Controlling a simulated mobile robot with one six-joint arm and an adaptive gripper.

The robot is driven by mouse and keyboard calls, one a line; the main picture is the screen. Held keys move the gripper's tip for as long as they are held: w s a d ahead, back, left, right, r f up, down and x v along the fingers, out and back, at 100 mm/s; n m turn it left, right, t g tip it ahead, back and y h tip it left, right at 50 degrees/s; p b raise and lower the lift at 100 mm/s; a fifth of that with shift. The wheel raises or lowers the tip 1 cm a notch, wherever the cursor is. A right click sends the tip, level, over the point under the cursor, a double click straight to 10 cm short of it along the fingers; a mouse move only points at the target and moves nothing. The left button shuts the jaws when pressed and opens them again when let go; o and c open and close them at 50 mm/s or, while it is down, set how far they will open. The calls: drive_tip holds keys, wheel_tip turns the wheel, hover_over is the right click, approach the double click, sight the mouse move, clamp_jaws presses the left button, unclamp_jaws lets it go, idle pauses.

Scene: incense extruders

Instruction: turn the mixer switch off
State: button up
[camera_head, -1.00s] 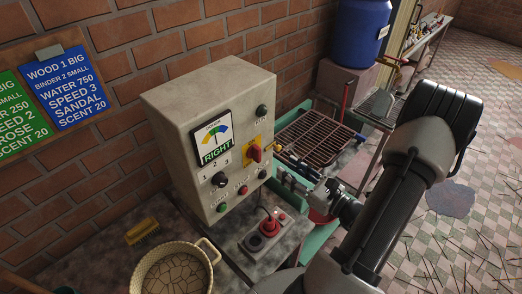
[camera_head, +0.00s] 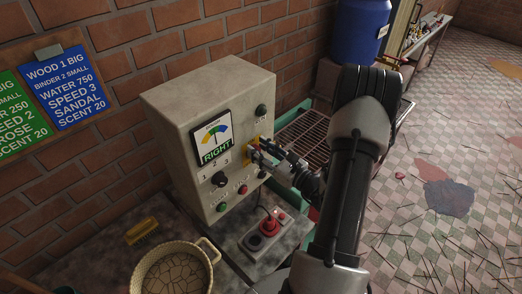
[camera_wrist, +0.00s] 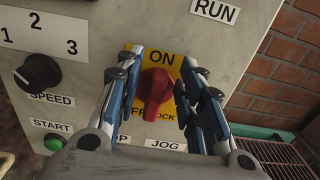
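The mixer switch is a red rotary knob (camera_wrist: 155,88) on a yellow plate (camera_wrist: 131,60) in the wrist view. The plate reads "ON" above; the lower text, partly hidden, looks like "OFF LOCK". The knob's grip stands roughly upright in the picture. My gripper (camera_wrist: 163,62) is open, with one finger on each side of the knob. I see gaps between knob and fingers; how deep the fingers reach is unclear. In the head view my gripper (camera_head: 258,152) is at the front of the grey control box (camera_head: 185,110), hiding most of the knob.
A black speed knob (camera_wrist: 38,72) and a green start button (camera_wrist: 54,143) sit left of the switch. A dial showing "RIGHT" (camera_head: 213,138) is on the box. A small red-button control box (camera_head: 265,232) and a woven basket (camera_head: 172,252) stand below.

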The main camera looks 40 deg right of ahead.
clamp_jaws()
idle(0.5)
drive_tip(key=a+n+b, duration=0.1)
drive_tip(key=n+b, duration=0.3)
drive_tip(key=b, duration=0.2)
drive_tip(key=f+n+b, duration=0.1)
drive_tip(key=n+b, duration=0.4)
drive_tip(key=b, duration=0.2)
drive_tip(key=a+f+n+b, duration=0.1)
drive_tip(key=n+b, duration=0.4)
drive_tip(key=b, duration=0.1)
drive_tip(key=shift+s+a+f+b, duration=0.15)
drive_tip(key=shift+a+f+b, duration=0.05)
drive_tip(key=shift+a+b, duration=0.15)
drive_tip(key=shift+f+n+b, duration=0.15)
drive_tip(key=shift+n+b, duration=0.3)
drive_tip(key=shift+n, duration=0.55)
drive_tip(key=shift+f+n+b, duration=0.1)
drive_tip(key=shift+n+b, duration=0.3)
drive_tip(key=shift+n, duration=0.6)
